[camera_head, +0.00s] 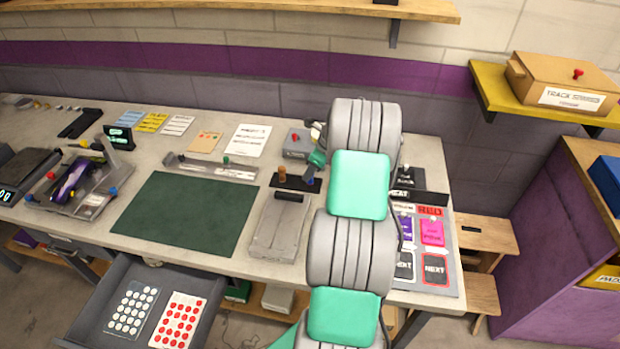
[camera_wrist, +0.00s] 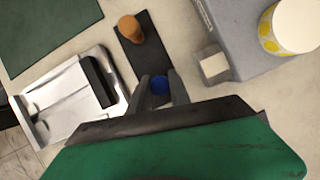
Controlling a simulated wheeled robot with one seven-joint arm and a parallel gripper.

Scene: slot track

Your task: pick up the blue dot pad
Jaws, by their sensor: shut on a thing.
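The blue dot pad (camera_wrist: 160,85) is a small, round blue piece between my fingers in the wrist view; its lower part is hidden by them. My gripper (camera_wrist: 160,89) is shut on it, one dark finger on each side. The pad also shows as a blue spot in the head view (camera_head: 309,175), at the right end of a black strip (camera_head: 294,184). I cannot tell whether it touches the strip or is just above it.
An orange-brown dabber (camera_wrist: 130,28) stands on the strip beside my fingers. A grey metal device with a black bar (camera_head: 278,226) lies in front. A grey box (camera_head: 298,143) stands behind. A dark green mat (camera_head: 185,213) lies left. An open drawer (camera_head: 105,290) juts out below.

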